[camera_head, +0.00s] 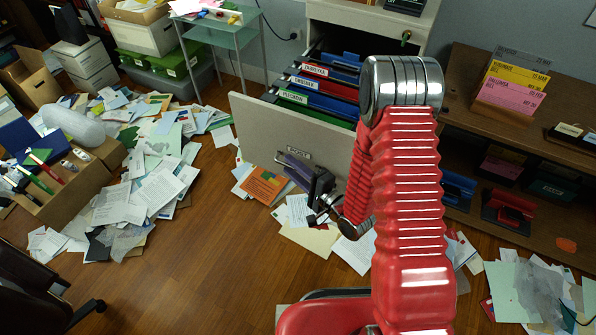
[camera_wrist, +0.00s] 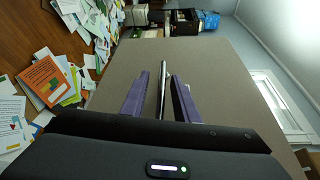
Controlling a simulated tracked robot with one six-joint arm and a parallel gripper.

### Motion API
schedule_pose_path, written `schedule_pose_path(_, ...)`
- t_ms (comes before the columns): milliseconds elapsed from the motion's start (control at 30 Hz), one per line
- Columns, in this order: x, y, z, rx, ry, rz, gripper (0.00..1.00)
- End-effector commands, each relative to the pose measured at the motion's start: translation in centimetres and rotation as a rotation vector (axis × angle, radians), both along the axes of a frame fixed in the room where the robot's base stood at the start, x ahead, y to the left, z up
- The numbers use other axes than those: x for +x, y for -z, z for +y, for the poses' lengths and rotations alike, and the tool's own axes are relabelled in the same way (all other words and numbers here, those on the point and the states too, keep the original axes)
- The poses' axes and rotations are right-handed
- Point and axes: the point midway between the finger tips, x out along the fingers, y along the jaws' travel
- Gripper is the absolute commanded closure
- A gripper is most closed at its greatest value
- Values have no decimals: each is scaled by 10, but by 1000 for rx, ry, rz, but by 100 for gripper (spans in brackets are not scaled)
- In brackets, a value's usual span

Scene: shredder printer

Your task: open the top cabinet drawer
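The light cabinet (camera_head: 345,14) stands at the top middle of the head view. A drawer below its top edge is pulled out, with several hanging folders (camera_head: 318,84) in blue, red and green inside. Its grey front panel (camera_head: 262,125) faces me and bears a small label. My gripper (camera_head: 296,168) is at that front, below the label. In the wrist view, its two purple fingers (camera_wrist: 161,98) lie on either side of a thin dark handle bar (camera_wrist: 162,85), with narrow gaps visible. The panel (camera_wrist: 215,85) fills much of that view. My red arm hides the drawer's right side.
Papers (camera_head: 150,185) litter the floor at left and beneath the drawer. A brown shelf (camera_head: 462,85) stands close on the right. A small glass table (camera_head: 222,38) and storage boxes (camera_head: 150,35) are at the back left. Bare wood floor (camera_head: 215,265) is clear in front.

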Motion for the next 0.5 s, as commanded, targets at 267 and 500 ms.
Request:
schedule_pose_path(267, -14, -1, -13, -1, 3, 0, 72)
schedule_pose_path(500, -39, -4, -35, 1, 5, 2, 72)
